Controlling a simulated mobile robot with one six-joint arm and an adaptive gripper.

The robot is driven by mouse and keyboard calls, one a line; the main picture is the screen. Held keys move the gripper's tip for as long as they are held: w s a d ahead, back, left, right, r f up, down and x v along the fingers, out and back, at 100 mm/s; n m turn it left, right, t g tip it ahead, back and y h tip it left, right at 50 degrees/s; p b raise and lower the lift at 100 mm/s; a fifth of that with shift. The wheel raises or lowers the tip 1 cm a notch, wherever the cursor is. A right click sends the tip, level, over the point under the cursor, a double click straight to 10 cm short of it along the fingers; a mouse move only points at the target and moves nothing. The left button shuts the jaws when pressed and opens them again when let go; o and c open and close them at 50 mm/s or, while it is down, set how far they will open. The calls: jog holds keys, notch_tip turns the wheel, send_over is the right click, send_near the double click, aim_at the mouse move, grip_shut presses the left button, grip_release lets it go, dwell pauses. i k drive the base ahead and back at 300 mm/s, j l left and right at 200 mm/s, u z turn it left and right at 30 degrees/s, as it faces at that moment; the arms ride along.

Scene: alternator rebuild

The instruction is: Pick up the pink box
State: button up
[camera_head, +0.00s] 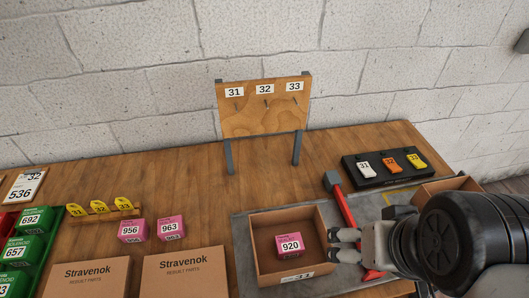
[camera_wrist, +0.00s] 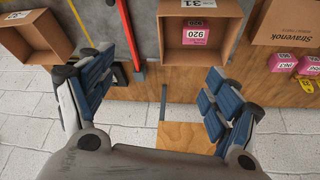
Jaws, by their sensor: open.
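A pink box labelled 920 (camera_head: 290,245) sits inside an open cardboard box (camera_head: 262,260) marked 31 on the grey mat. Two more pink boxes, 956 (camera_head: 131,231) and 963 (camera_head: 170,228), stand on the bare wood left of it. My gripper (camera_head: 345,246) is at the right side of the cardboard box in the head view; I cannot tell whether it touches the wall. In the wrist view my gripper (camera_wrist: 156,88) has its fingers wide apart with nothing between them. The 920 box (camera_wrist: 195,33) shows above the right finger there.
A red-handled hammer (camera_head: 342,205) lies on the grey mat (camera_head: 243,228), close to my gripper. Two Stravenok cartons (camera_head: 183,272) (camera_head: 87,279) stand at the front left. A board (camera_head: 264,108) numbered 31 to 33 and a black tray (camera_head: 367,179) of coloured tags stand behind.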

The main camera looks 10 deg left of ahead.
aim_at(133, 230)
jog(key=u, duration=1.9)
jog(key=i+j+z, duration=0.2)
jog(key=j, duration=0.15)
jog(key=i+j+z, duration=0.2)
jog(key=j, duration=0.2)
jog(key=i+j+z, duration=0.2)
jog(key=j, duration=0.2)
jog(key=j+z, duration=0.2)
jog(key=j, duration=0.2)
jog(key=i+j+z, duration=0.2)
jog(key=j, duration=0.25)
jog(key=k, duration=0.1)
